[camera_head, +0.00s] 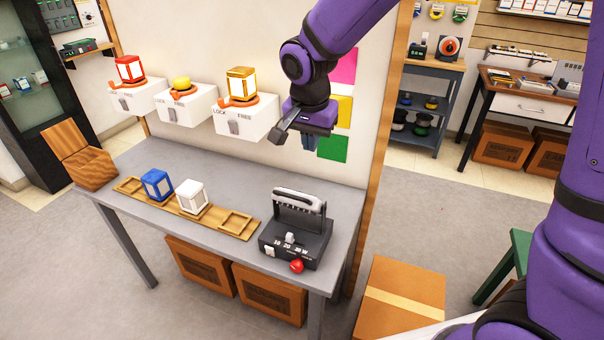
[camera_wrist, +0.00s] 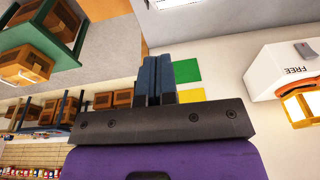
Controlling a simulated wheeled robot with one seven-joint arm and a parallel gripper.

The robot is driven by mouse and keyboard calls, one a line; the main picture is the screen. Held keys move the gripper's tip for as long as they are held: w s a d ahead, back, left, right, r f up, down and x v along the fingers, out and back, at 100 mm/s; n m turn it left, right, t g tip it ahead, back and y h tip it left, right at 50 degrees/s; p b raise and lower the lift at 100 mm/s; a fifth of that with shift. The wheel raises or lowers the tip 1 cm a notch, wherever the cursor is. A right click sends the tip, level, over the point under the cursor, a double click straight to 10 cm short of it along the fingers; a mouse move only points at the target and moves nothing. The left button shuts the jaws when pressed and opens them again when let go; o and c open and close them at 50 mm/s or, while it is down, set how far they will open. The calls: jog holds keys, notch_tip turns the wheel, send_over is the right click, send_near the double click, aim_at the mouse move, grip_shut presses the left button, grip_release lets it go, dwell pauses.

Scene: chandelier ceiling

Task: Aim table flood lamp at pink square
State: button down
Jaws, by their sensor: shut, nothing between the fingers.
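The table flood lamp (camera_head: 300,240) appears to be the black box at the right end of the grey table. It has a ribbed white-and-grey head or handle on a bracket, a numbered dial scale, and a red knob in front. The pink square (camera_head: 345,66) is on the wall panel, partly behind my arm. Below it are a yellow square (camera_head: 344,112) and a green square (camera_head: 332,149). My gripper (camera_head: 283,133) is above and behind the lamp, near the wall, touching nothing visible. The wrist view shows its fingers (camera_wrist: 158,78) shut and empty, with the green square (camera_wrist: 187,70) beyond.
A wooden tray (camera_head: 240,223) on the table holds blue (camera_head: 157,185) and white (camera_head: 191,196) lantern-like blocks. White LOCK/FREE wall boxes (camera_head: 246,118) carry red, yellow and amber fixtures. A wooden block stand (camera_head: 92,168) is at the left. Cardboard boxes (camera_head: 398,300) stand on the floor.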

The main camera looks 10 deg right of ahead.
jog(key=f, duration=0.1)
send_over(305, 199)
jog(key=w+d, duration=0.2)
jog(key=f, duration=0.8)
jog(key=shift+w+a+f, duration=0.1)
jog(key=shift+w+f, duration=0.1)
jog(key=shift+f, duration=0.05)
jog(key=f, duration=0.1)
jog(key=s+a+f, duration=0.1)
jog(key=f, duration=0.1)
jog(key=shift+s, duration=0.1)
jog(key=shift+s+a+f, duration=0.15)
jog(key=shift+s+f, duration=0.1)
jog(key=shift+f, duration=0.2)
jog(key=shift+s+a+f, duration=0.1)
jog(key=shift+s+a+f, duration=0.25)
jog(key=shift+s+f, duration=0.15)
jog(key=shift+f, duration=0.05)
